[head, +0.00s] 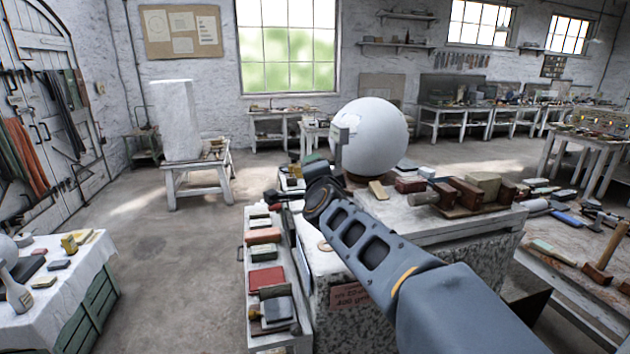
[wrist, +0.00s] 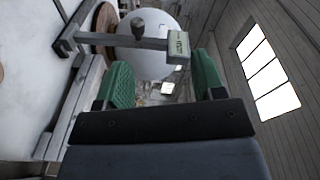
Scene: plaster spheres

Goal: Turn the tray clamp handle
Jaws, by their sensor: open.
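My gripper (wrist: 163,82) shows in the wrist view with its two green fingers apart and nothing between them. In the head view its end (head: 316,164) is small and partly hidden by my arm, left of the big white sphere (head: 376,137). In the wrist view a grey bar with a dark knob (wrist: 137,28) and a pale labelled end block (wrist: 178,46) crosses in front of the sphere (wrist: 146,60), beyond the fingertips. I cannot tell for sure whether this is the tray clamp handle. The fingers look apart from it.
A narrow side shelf (head: 256,327) with several coloured blocks runs along the stone bench (head: 440,228). Blocks and wooden tools (head: 470,193) lie right of the sphere. A cloth-covered table (head: 88,262) stands at left. The floor (head: 190,270) between is clear.

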